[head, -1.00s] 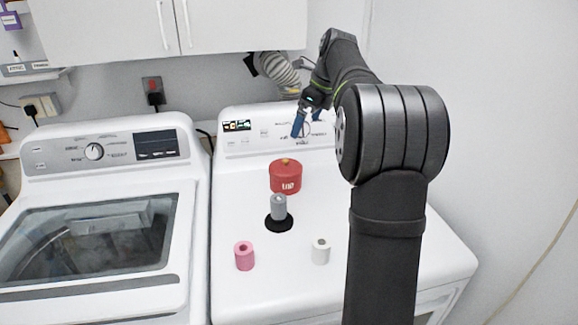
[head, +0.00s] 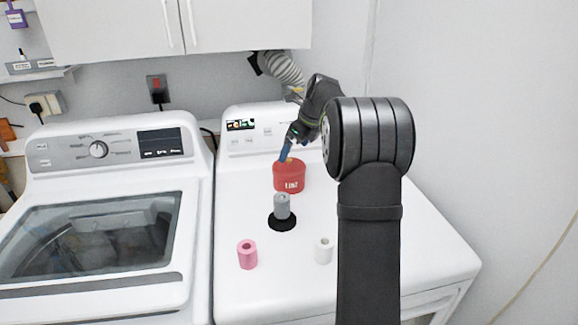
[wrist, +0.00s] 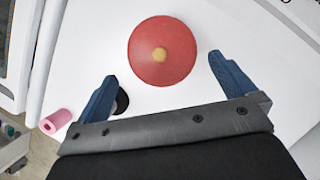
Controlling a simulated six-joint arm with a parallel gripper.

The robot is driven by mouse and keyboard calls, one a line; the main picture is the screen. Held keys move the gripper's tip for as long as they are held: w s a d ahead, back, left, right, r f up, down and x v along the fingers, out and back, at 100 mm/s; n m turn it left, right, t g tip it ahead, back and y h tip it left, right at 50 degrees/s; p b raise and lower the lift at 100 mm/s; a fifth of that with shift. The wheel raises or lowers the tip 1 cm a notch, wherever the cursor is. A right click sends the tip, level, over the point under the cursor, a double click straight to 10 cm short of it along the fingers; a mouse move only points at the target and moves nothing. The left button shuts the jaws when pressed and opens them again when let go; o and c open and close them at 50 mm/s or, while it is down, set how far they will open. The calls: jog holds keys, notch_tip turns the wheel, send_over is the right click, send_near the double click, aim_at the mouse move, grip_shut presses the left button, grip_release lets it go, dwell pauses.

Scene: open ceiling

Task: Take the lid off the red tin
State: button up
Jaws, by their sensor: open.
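The red tin (head: 289,181) stands upright on the white dryer top, with its red lid (wrist: 150,62) on it. The lid is round, with a small yellow-tan knob (wrist: 159,54) in the middle. In the head view my gripper (head: 285,155) is at the tin's top, near the knob, and partly covers it. In the wrist view my gripper (wrist: 162,80) is open, with its blue fingers wide apart. The lid shows beyond and between the fingertips, with nothing held. The tin's body is hidden under the lid in that view.
In front of the tin, a grey cylinder (head: 282,204) stands on a black disc (head: 283,223). A pink roll (head: 247,255) and a white roll (head: 323,251) stand nearer the front. A washer (head: 95,245) is on the left. The dryer's right side (head: 430,250) is clear.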

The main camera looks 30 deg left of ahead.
aim_at(291, 160)
jog(key=x, duration=0.5)
jog(key=shift+d+f, duration=0.15)
jog(key=shift+d, duration=0.05)
jog(key=c, duration=1.3)
jog(key=shift+f, duration=0.1)
jog(key=shift+c, duration=0.4)
